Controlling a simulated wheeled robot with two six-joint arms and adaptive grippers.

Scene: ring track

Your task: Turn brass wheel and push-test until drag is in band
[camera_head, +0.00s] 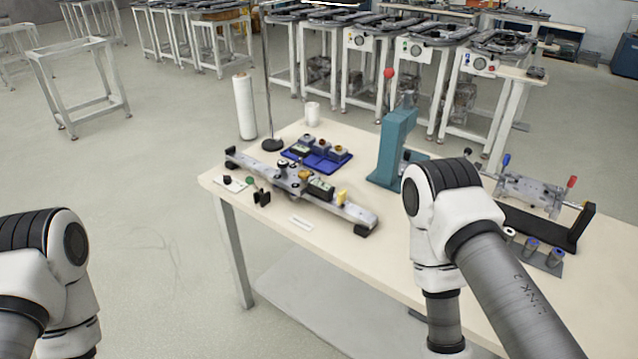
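A grey metal rail (343,205) lies across the left part of the table on dark feet. A carriage (290,178) with dark knobs sits at about its middle. A small brass-coloured part (304,175) shows on the carriage; it may be the brass wheel, but it is too small to be sure. A small dark display (321,188) sits beside it, its reading not legible. A yellow piece (341,197) stands near the rail's right end. My two arms show at the lower left and right centre, both away from the rail. Neither gripper is in view.
A blue tray (318,158) with small parts lies behind the rail. A teal press (396,145) with a red knob stands right of it. A white roll (244,107) and a thin stand (272,144) are at the back left. A clamp fixture (530,195) is at the right.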

